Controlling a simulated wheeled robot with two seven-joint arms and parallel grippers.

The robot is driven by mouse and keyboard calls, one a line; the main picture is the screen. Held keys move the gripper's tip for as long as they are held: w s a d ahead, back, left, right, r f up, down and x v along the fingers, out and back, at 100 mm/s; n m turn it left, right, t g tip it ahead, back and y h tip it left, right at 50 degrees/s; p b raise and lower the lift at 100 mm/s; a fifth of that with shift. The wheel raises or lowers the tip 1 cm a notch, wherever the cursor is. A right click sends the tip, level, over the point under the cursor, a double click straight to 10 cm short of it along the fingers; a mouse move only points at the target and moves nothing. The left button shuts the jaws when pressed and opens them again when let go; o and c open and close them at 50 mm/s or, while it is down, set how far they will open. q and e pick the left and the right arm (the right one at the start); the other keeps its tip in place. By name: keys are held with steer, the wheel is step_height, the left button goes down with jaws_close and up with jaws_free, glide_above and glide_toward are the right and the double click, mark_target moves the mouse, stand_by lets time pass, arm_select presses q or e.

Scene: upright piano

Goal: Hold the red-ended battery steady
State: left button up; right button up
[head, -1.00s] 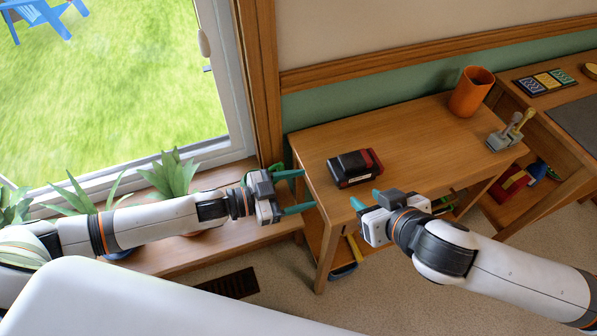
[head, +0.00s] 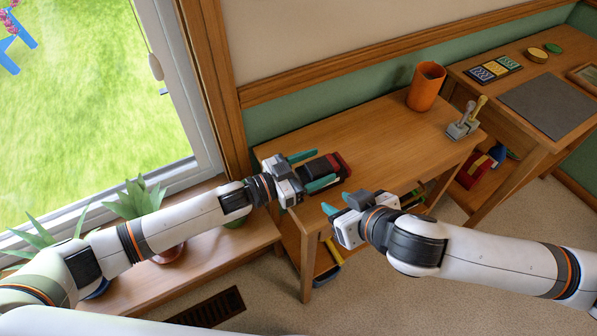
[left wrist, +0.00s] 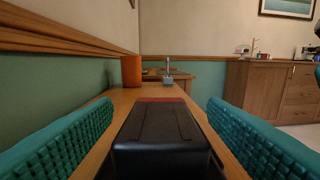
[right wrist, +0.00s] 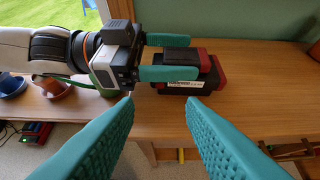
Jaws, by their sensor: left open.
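The battery (head: 335,165) is a black block with a red end, lying flat on the small wooden table (head: 380,130). My left gripper (head: 312,170) is open at the black end, one finger on each side. In the left wrist view the black top of the battery (left wrist: 158,128) lies between the teal fingers, with gaps on both sides and the red end farthest away. The right wrist view shows the battery's red end (right wrist: 218,75) pointing right, with my left fingers covering part of it. My right gripper (head: 338,203) is open and empty, in front of the table edge.
An orange cup (head: 426,88) and a small grey stand with a yellow handle (head: 466,120) are at the table's far end. Potted plants (head: 140,205) line the window sill. A desk with a dark mat (head: 552,105) stands at right. The table's middle is clear.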

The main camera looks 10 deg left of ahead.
arm_select(q)
steer(key=shift+w+d, duration=0.2)
steer(key=shift+d, duration=0.1)
steer(key=shift+c, duration=0.6)
steer(key=c, duration=1.2)
steer(key=shift+c, duration=0.2)
arm_select(e)
jaws_close()
